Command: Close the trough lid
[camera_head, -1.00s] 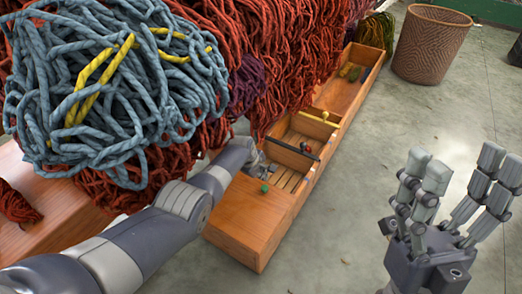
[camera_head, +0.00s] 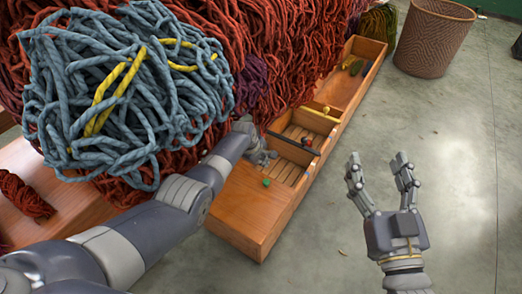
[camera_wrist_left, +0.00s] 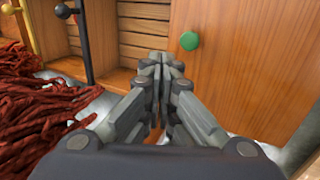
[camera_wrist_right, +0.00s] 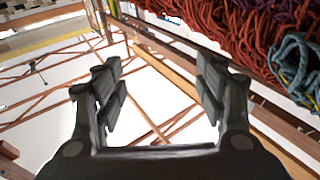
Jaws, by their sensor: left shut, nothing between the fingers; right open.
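The trough (camera_head: 286,218) is a long wooden box on the floor with several compartments. A flat wooden lid (camera_head: 245,205) with a green knob (camera_head: 267,182) covers its near end; the slatted compartment beyond is uncovered. My left gripper (camera_head: 268,157) is over this slatted part, just beyond the knob, partly hidden by its own arm. In the left wrist view its fingers (camera_wrist_left: 162,60) are shut and empty, with the green knob (camera_wrist_left: 189,41) apart from them, slightly right. My right gripper (camera_head: 378,165) is open and empty above the floor, right of the trough.
A black-knobbed bar (camera_head: 306,142) and a yellow-knobbed bar (camera_head: 325,111) cross the trough. Red wool and a blue-grey skein (camera_head: 120,95) hang along its left side. A woven basket (camera_head: 434,38) stands at the back right. The floor right of the trough is clear.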

